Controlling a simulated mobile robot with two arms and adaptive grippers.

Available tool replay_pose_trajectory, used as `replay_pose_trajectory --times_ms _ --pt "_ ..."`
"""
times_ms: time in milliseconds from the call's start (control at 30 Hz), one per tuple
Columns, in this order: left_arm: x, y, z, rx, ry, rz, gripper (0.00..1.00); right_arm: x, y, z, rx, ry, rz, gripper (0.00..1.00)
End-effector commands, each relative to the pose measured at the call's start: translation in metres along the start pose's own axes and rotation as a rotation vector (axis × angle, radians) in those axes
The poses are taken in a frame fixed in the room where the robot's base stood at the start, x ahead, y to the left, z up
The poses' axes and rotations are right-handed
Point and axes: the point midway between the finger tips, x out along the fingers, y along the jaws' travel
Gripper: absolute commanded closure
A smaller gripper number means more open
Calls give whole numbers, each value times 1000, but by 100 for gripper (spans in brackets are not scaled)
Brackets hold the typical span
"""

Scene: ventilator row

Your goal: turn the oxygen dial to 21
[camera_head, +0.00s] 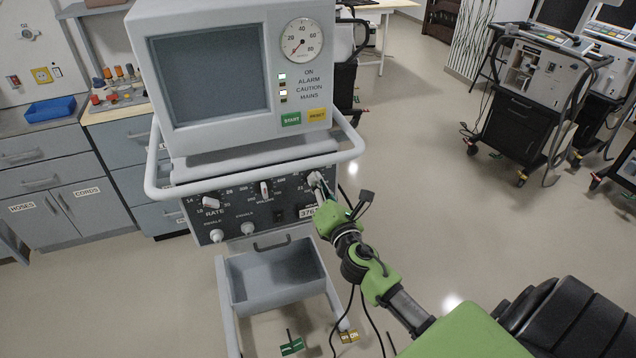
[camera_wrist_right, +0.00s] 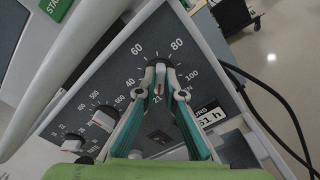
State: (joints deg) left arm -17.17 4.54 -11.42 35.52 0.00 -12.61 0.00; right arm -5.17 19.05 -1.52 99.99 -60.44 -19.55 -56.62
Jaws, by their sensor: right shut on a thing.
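The oxygen dial sits at the right end of the ventilator's dark control panel (camera_head: 252,205). In the right wrist view the dial (camera_wrist_right: 158,80) is a pale knob with printed marks 60, 80 and 100 around its far side. A 21 shows just below it between my fingers, with a small red mark above the 21. I cannot tell clearly where the dial points. My right gripper (camera_head: 319,182) is shut on the dial, with its fingertips (camera_wrist_right: 160,66) on either side of it. The fingers hide part of the scale. My left gripper is not in view.
The ventilator's grey screen (camera_head: 209,74) and round gauge (camera_head: 302,39) stand above the panel. A white rail (camera_head: 350,140) runs around it. Other knobs, including the rate knob (camera_head: 212,203), lie left. An open grey drawer (camera_head: 275,275) is below. Cables hang beside my right arm.

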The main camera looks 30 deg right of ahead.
Motion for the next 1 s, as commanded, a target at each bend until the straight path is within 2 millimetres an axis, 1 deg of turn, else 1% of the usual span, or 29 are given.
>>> replay_pose_trajectory --times_ms 433,467,500,533,867,1000 --pt "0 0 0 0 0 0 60 0 -1 0 -13 0 -1 100" --pt "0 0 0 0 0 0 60 0 -1 0 -13 0 -1 86" --pt "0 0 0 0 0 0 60 0 -1 0 -13 0 -1 76" --pt "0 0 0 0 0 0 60 0 -1 0 -13 0 -1 74" --pt "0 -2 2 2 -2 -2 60 -1 0 0 -11 0 0 74" --pt "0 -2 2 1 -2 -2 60 -12 -1 -1 -11 2 -2 74"
